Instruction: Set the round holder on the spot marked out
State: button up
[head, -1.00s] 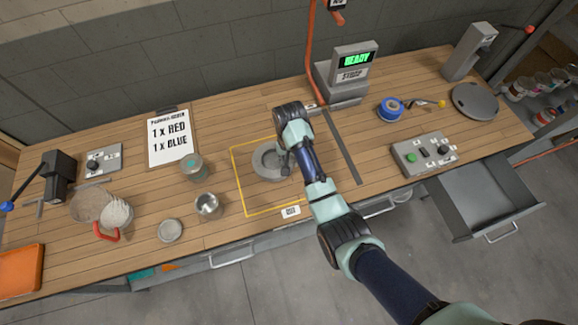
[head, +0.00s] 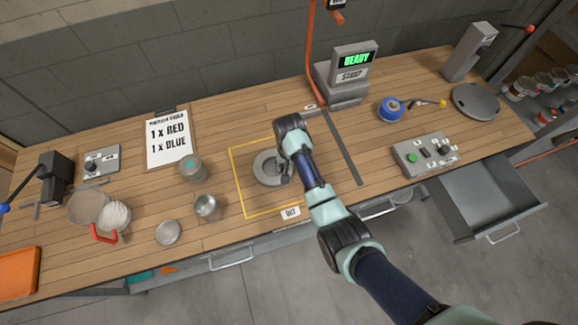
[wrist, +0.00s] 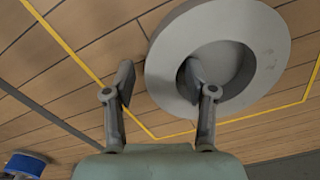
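The round holder is a grey ring with a round hollow (head: 264,172). It appears to rest flat on the bench inside the yellow outline (head: 237,182), near its middle. In the wrist view, the holder (wrist: 262,50) fills the upper right, with yellow lines to its left and below it. My gripper (wrist: 158,80) straddles the holder's wall. Its right finger is over the hollow and its left finger is outside. A gap shows between the left finger and the wall, so the gripper looks open. In the head view, my gripper (head: 284,172) partly hides the holder's right side.
A metal cup (head: 206,205), a glass jar (head: 193,168) and a round lid (head: 168,232) stand left of the outline. The scale (head: 342,88) is behind and a button box (head: 424,154) is to the right. An open drawer (head: 483,192) juts out at front right.

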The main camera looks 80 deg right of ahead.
notch_tip(320, 180, up, 12)
jog(key=p, duration=0.3)
jog(key=shift+r, duration=0.1)
dwell(0.4)
jog(key=w+a+r+n+t+h, duration=0.1)
jog(key=w+a+r+n+t, duration=0.35)
jog(key=w+a, duration=0.55)
jog(key=w+a+r+n+t+h, duration=0.25)
jog(key=w+a+r+n, duration=0.35)
jog(key=a, duration=0.8)
jog(key=s+a+r+n+t+y, duration=0.1)
jog(key=a+r+n+t, duration=0.1)
jog(key=a+r, duration=0.3)
jog(key=a+r+n+t+y, duration=0.2)
jog(key=a+r, duration=0.3)
jog(key=a, duration=0.7)
jog(key=shift+s+n+t, duration=0.4)
jog(key=shift+n+t, duration=0.45)
jog(key=shift+t, duration=0.05)
